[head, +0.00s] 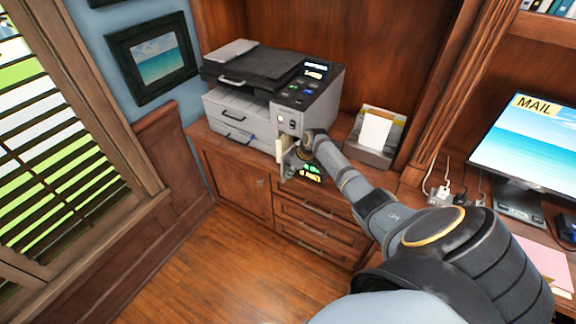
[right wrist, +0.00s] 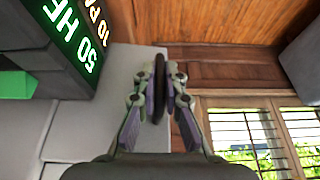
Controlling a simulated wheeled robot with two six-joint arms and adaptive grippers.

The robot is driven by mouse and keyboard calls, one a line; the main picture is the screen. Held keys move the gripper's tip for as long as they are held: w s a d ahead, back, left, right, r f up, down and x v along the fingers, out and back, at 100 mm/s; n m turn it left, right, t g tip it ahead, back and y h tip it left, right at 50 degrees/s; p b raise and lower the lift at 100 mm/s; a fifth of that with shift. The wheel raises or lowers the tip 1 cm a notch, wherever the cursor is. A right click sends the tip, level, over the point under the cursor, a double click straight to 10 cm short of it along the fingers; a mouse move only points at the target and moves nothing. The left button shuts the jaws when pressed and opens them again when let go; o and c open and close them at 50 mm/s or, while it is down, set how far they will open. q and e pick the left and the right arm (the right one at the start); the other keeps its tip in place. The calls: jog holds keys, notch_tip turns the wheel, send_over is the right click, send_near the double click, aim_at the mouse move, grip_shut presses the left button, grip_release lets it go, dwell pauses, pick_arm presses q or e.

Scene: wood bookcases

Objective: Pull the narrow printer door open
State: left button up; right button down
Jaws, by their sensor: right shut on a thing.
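The grey and black printer (head: 290,98) stands on the wooden cabinet at the back in the head view. Its narrow door (head: 279,150) shows as a pale upright panel at the front corner, standing out from the body. Green and yellow lettering shows beside it, and large green lettering shows in the right wrist view. My right gripper (head: 298,152) is at the door, partly hidden by its own wrist. In the right wrist view, my right gripper (right wrist: 161,88) is shut on a thin dark handle (right wrist: 178,105) beside a pale grey panel (right wrist: 125,75). My left gripper is out of view.
Cabinet drawers (head: 318,222) lie below the printer. A paper holder (head: 376,135) stands right of it, and a monitor (head: 528,135) further right. A framed picture (head: 152,62) hangs at left. The wooden floor (head: 220,265) in front is clear.

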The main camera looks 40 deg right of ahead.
jog(key=shift+s+d, duration=0.15)
jog(key=shift+s, duration=0.05)
dwell(0.4)
jog(key=c, duration=1.4)
grip_release()
jog(key=shift+r, duration=0.1)
jog(key=v, duration=1.1)
jog(key=shift+s+r, duration=0.2)
jog(key=shift+r, duration=0.2)
jog(key=s+f+m+g+h, duration=0.15)
jog(key=s+f, duration=0.35)
jog(key=f, duration=0.5)
jog(key=s+a+f+m, duration=0.15)
jog(key=s+f, duration=0.35)
jog(key=f, duration=0.5)
jog(key=s+f+m+h, duration=0.15)
jog(key=s+f, duration=0.35)
jog(key=f, duration=0.6)
jog(key=shift+n+g, duration=0.25)
jog(key=shift+g, duration=0.5)
jog(key=s+a+f, duration=0.5)
jog(key=s, duration=0.4)
jog(key=s+a+f, duration=0.5)
jog(key=s, duration=0.5)
jog(key=s+a+f, duration=0.5)
jog(key=s, duration=0.4)
jog(key=shift+s+a, duration=0.4)
